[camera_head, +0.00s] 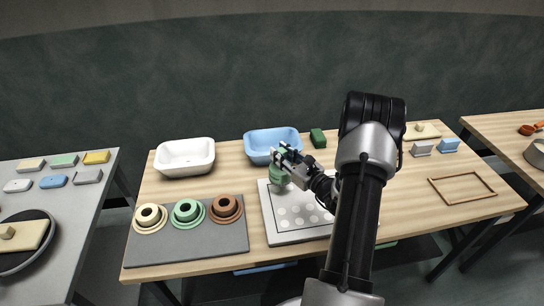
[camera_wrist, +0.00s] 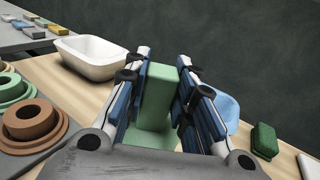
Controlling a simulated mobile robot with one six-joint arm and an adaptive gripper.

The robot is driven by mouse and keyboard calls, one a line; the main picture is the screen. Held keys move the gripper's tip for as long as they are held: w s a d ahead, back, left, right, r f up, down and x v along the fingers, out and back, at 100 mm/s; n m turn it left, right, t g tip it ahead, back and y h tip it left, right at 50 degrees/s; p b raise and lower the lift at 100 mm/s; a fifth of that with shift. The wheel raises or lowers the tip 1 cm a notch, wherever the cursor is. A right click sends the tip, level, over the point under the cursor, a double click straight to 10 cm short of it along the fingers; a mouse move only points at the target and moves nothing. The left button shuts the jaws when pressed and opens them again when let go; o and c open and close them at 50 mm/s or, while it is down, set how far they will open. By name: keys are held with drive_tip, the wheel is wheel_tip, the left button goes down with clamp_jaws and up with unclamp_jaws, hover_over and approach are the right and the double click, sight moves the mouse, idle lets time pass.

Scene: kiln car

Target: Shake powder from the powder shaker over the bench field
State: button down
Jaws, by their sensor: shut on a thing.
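My gripper (camera_head: 284,155) is shut on a pale green block-like thing (camera_wrist: 160,96), which stands up between the two blue-padded fingers in the wrist view. I cannot tell whether it is the powder shaker. More pale green (camera_head: 275,181) shows just below the gripper, over the back left of a white board (camera_head: 272,228); whether it is the same thing is unclear. The board has several pale round spots. A thin brown frame (camera_head: 463,205) lies flat on the right of the wooden bench and may mark the bench field. My gripper is well to its left.
A white basin (camera_head: 185,158) and a blue basin (camera_head: 258,142) stand along the back. A dark green block (camera_head: 318,138) is right of the blue one. A grey mat (camera_head: 200,254) at left bears ring-shaped pieces. The bench inside the brown frame looks clear.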

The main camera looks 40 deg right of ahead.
drive_tip(key=s+d+b, duration=0.3)
drive_tip(key=s+d, duration=0.4)
drive_tip(key=d, duration=0.4)
drive_tip(key=s+d+b, duration=0.3)
drive_tip(key=s+d, duration=0.4)
drive_tip(key=d, duration=0.4)
drive_tip(key=shift+d, duration=0.35)
drive_tip(key=w+a+p, duration=0.2)
drive_tip(key=w+a, duration=0.6)
drive_tip(key=a, duration=0.5)
drive_tip(key=w+a+p, duration=0.2)
drive_tip(key=w+a, duration=0.6)
drive_tip(key=a, duration=0.5)
drive_tip(key=shift+w+a, duration=0.15)
drive_tip(key=shift+a, duration=0.1)
drive_tip(key=s+d+b, duration=0.2)
drive_tip(key=s+d, duration=0.6)
drive_tip(key=d, duration=0.5)
drive_tip(key=s+d+b, duration=0.2)
drive_tip(key=s+d, duration=0.6)
drive_tip(key=d, duration=0.5)
drive_tip(key=shift+s+d, duration=0.2)
